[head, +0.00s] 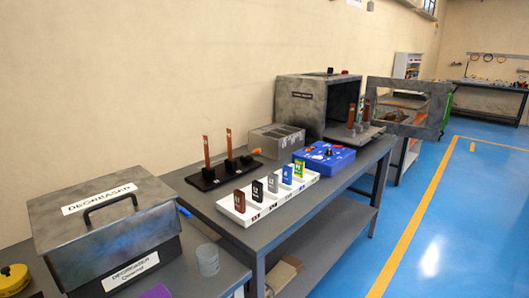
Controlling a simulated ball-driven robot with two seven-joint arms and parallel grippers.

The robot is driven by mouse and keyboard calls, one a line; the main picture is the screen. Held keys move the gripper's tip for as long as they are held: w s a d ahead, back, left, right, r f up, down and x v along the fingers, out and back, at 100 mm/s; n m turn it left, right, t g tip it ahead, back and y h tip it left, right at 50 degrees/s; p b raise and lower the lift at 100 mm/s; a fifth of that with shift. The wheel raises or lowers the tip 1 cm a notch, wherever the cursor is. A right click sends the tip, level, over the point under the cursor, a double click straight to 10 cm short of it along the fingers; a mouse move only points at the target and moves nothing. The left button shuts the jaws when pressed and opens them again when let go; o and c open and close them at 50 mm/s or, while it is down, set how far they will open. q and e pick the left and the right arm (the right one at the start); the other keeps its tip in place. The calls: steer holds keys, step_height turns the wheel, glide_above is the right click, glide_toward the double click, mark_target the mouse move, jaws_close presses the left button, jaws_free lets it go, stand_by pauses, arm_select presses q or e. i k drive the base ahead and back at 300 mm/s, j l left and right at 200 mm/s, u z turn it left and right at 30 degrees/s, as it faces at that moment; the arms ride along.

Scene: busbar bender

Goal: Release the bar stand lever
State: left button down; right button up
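A black bar stand (213,179) sits on the dark grey workbench, near the wall, left of the middle. Two copper-coloured bars (206,152) stand upright on it. At its right end is a small orange part (255,151) on a dark upright, which looks like the lever. It is too small to tell its exact position or whether it clamps anything. Neither of my grippers is in view.
A white tray (285,208) with several coloured labelled blocks lies in front of the stand. A grey slotted box (276,140) and blue case (323,158) are to its right. A degreaser box (90,224) stands nearer, left. Blue floor is clear at right.

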mark_target(259, 150)
steer(key=i+l, duration=0.35)
steer(key=i+l+u, duration=0.1)
steer(key=i+l, duration=0.25)
steer(key=l, duration=0.15)
steer(key=i+l, duration=0.35)
steer(key=i+l+u, duration=0.1)
steer(key=i+l, duration=0.2)
steer(key=l, duration=0.2)
steer(key=i+l, duration=0.35)
steer(key=l, duration=0.15)
steer(key=i+l, duration=0.3)
steer(key=l, duration=0.15)
steer(key=u, duration=0.05)
